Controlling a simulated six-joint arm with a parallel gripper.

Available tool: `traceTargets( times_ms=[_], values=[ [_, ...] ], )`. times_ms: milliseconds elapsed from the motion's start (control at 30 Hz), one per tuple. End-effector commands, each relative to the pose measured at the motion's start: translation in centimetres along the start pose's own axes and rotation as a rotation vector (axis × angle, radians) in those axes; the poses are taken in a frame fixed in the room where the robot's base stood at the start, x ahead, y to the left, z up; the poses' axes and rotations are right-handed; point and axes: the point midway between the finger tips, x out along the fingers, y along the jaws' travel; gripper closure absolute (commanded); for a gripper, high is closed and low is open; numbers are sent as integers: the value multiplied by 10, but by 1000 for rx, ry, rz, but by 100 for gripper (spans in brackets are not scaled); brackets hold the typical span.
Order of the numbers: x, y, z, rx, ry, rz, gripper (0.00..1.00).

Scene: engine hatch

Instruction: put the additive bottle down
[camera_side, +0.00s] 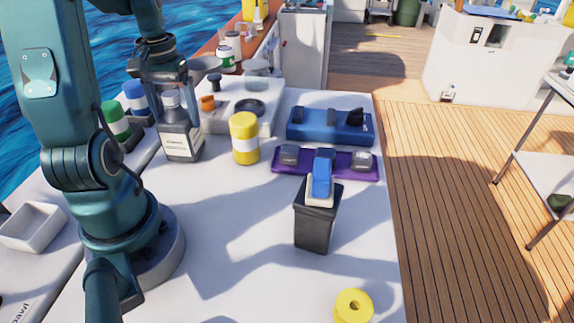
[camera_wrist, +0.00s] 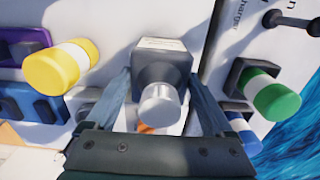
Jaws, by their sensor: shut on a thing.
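The additive bottle (camera_side: 180,140) is dark grey with a white label and a silver cap. It is upright at the back left of the white worktop (camera_side: 230,220), beside the yellow-lidded jar. My gripper (camera_side: 172,97) is above it, with its fingers down around the bottle's upper part. In the wrist view the bottle (camera_wrist: 162,75) is between the two fingers of my gripper (camera_wrist: 165,90), cap toward the camera. The bottle's base looks at or very near the worktop; I cannot tell whether it touches.
A yellow-lidded jar (camera_side: 244,138) stands just right of the bottle. Green-capped (camera_side: 116,119) and blue-capped (camera_side: 135,97) bottles stand in holders at left. A raised white block (camera_side: 222,122) is behind. A blue tray (camera_side: 330,127), purple rack (camera_side: 325,166) and black box (camera_side: 316,228) lie right. The front middle worktop is clear.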

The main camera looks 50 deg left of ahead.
Motion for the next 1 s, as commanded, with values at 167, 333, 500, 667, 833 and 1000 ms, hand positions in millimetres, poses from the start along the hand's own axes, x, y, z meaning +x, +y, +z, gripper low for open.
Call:
traceTargets(
  times_ms=[167, 333, 500, 667, 833, 1000],
  values=[
    [0, 0, 0, 0, 1, 0, 100],
    [3, 0, 0, 0, 0, 0, 100],
    [3, 0, 0, 0, 0, 0, 0],
    [2, 0, 0, 0, 1, 0, 0],
    [-11, 0, -2, 0, 6, -2, 0],
    [-43, 0, -2, 0, 9, -2, 0]
  ],
)
